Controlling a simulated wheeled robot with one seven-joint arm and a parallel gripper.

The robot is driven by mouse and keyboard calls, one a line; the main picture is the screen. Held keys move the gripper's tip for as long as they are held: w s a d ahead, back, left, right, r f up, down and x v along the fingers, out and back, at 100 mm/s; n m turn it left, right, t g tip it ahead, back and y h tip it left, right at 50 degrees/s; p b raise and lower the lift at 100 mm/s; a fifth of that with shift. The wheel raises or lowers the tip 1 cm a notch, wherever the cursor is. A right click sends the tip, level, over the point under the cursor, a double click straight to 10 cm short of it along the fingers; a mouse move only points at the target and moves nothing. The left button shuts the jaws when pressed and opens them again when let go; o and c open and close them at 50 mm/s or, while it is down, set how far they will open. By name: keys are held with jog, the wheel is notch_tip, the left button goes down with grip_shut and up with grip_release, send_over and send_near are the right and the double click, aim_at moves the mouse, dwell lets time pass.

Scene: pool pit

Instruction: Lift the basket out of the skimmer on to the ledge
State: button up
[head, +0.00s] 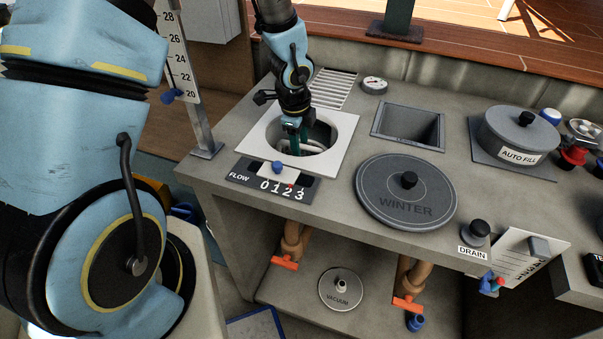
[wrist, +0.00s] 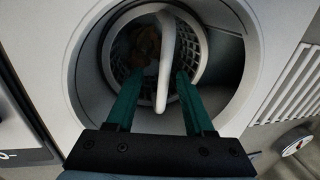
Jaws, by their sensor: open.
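The skimmer (head: 338,166) is a round well in a white square plate on the grey ledge (head: 225,130). The dark mesh basket (wrist: 198,60) sits down in the well in the wrist view, with brown debris (wrist: 146,48) inside. Its pale arched handle (wrist: 165,62) rises between my gripper's two green fingers. My gripper (head: 297,143) points down into the well in the head view and hides much of it. In the wrist view my gripper (wrist: 159,76) is open, one finger on each side of the handle. I cannot tell whether either finger touches it.
A FLOW slider panel (head: 260,183) lies in front of the well. A grey WINTER lid (head: 385,207), a square recess (head: 436,130) and an AUTO FILL lid (head: 515,154) are to the right. A slotted grate (head: 335,88) and gauge (head: 374,84) lie behind. Bare ledge is narrow between them.

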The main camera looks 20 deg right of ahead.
jog(key=f+b, duration=0.1)
jog(key=w+f+b, duration=0.1)
jog(key=f, duration=0.1)
jog(key=d+f+b, duration=0.1)
jog(key=f, duration=0.1)
jog(key=shift+w+f+b, duration=0.1)
jog(key=shift+w+b, duration=0.05)
jog(key=shift+b, duration=0.2)
jog(key=shift+c, duration=0.2)
grip_shut()
